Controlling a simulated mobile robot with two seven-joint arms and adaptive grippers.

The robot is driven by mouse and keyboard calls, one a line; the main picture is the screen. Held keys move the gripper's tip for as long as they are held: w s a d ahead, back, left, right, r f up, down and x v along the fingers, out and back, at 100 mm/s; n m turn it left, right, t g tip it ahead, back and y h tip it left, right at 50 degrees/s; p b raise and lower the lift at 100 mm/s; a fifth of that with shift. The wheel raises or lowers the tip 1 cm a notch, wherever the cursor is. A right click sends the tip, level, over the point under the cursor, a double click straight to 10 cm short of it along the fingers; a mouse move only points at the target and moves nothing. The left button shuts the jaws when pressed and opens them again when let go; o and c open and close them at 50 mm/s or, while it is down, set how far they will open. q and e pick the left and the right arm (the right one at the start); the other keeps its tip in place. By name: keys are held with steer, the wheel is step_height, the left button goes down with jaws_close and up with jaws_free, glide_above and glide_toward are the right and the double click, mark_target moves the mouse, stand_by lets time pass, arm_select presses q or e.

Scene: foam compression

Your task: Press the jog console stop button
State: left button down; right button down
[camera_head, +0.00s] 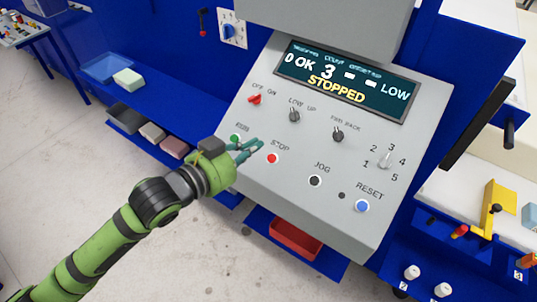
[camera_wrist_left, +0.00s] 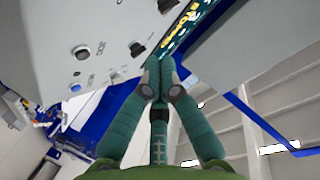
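The grey jog console (camera_head: 310,200) has a red stop button (camera_head: 271,158) labelled STOP on its sloped face. My left gripper (camera_head: 255,150) is just up and left of that button in the head view, between it and the green run button (camera_head: 236,138). I cannot tell whether the fingers touch the panel. In the left wrist view the teal fingers (camera_wrist_left: 158,75) come together at their tips, with nothing seen between them. The red button does not show in that view. The console display (camera_head: 345,82) reads STOPPED. My right gripper is not in view.
The black jog button (camera_head: 315,181) and blue reset button (camera_head: 362,206) lie to the right on the panel. Knobs and a red switch (camera_head: 254,99) sit above. A red bin (camera_head: 296,240) is below the console. A blue shelf (camera_head: 160,118) runs at left.

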mark_target(272, 158)
arm_select(q)
steer(key=shift+f, duration=0.1)
steer(key=f+b, duration=0.1)
steer(key=b, duration=0.1)
steer(key=w+d+f+b, duration=0.1)
steer(key=f+b, duration=0.1)
steer(key=w+f+b, duration=0.1)
steer(key=f+b, duration=0.1)
steer(key=shift+w+d+f, duration=0.2)
steer(key=shift+w+d, duration=0.05)
steer(key=shift+d, duration=0.1)
steer(key=shift+w+d+f+b, duration=0.25)
steer(key=shift+w+f+b, duration=0.05)
steer(key=shift+f, duration=0.2)
steer(key=shift+w+d+f+b, duration=0.2)
steer(key=shift+w+f+b, duration=0.1)
steer(key=shift+f, duration=0.15)
steer(key=shift+w+f, duration=0.1)
steer(key=shift+f, duration=0.05)
stand_by(0.5)
steer(key=shift+w+d+f, duration=0.1)
steer(key=shift+d+f, duration=0.05)
steer(key=shift+f, duration=0.1)
